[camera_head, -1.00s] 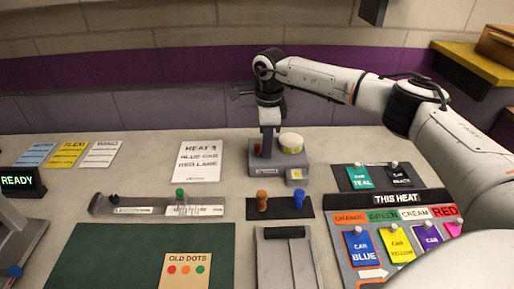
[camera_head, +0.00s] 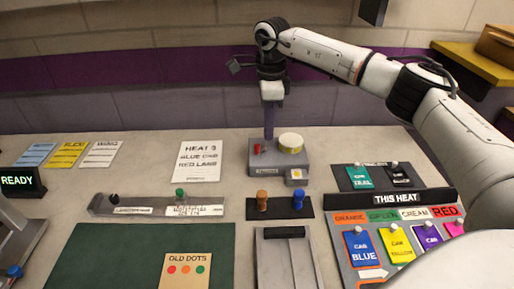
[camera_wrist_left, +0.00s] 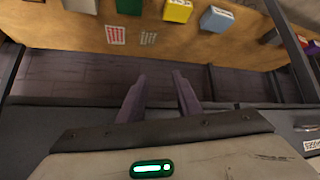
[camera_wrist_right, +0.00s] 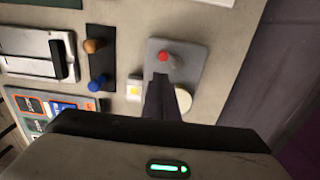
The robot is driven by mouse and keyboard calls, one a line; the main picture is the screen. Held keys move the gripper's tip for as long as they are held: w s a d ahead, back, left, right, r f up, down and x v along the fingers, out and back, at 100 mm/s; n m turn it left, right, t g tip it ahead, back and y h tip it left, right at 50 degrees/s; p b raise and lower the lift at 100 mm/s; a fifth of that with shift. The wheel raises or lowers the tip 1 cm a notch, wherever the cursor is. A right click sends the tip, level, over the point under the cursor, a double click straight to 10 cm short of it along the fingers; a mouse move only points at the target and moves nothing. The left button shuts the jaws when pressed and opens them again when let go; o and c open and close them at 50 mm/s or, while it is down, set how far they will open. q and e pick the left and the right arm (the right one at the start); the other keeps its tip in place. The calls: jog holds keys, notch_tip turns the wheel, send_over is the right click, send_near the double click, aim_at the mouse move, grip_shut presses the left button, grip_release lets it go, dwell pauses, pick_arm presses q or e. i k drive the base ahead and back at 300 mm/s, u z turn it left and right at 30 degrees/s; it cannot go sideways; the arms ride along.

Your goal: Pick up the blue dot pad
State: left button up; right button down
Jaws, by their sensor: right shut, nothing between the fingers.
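A blue knobbed piece (camera_head: 298,199) stands upright beside an orange-brown one (camera_head: 262,200) on a dark stand in the middle of the table; I take the blue one for the blue dot pad. It also shows in the right wrist view (camera_wrist_right: 97,83). My right gripper (camera_head: 268,137) is shut and empty, pointing down above the grey device with a red button, behind the stand and apart from the blue piece. It shows shut in the right wrist view (camera_wrist_right: 161,80). My left gripper (camera_wrist_left: 160,78) is open and empty in its wrist view, away from these pieces.
The grey device (camera_head: 278,160) has a red button and a cream round top. A board of coloured car cards (camera_head: 395,272) lies at right, a green mat (camera_head: 100,260) at front left. A grey track piece (camera_head: 285,262) lies in front of the stand.

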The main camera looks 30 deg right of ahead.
aim_at(299, 194)
jog(key=k, duration=1.5)
